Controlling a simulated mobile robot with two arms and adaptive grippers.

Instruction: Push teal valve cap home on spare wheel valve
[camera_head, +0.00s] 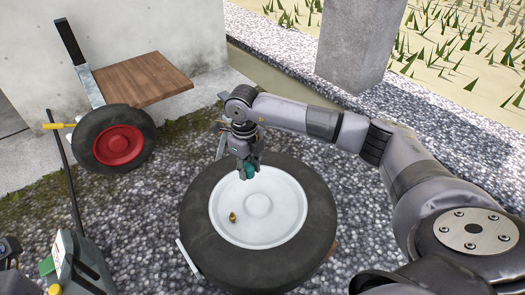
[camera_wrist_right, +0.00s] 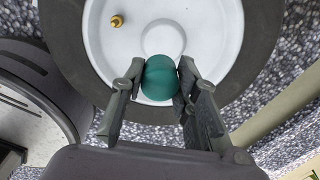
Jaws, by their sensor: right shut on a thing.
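The spare wheel lies flat on the gravel, with a black tire (camera_head: 195,225) and a white disc (camera_head: 285,205). A small brass valve (camera_head: 232,217) stands on the disc, left of its center; it also shows at the upper left in the right wrist view (camera_wrist_right: 117,20). My right gripper (camera_head: 249,172) is above the far part of the disc, pointing down. It is shut on the teal valve cap (camera_wrist_right: 160,77), which sits between both fingertips. The cap is apart from the valve. The cap's underside is hidden. I do not see my left gripper.
A cart with a wooden board (camera_head: 140,83) and a red-hubbed wheel (camera_head: 118,145) stands at the back left. A grey-green can (camera_head: 80,262) is at the lower left. A concrete post (camera_head: 360,40) stands behind my right arm. Gravel surrounds the spare wheel.

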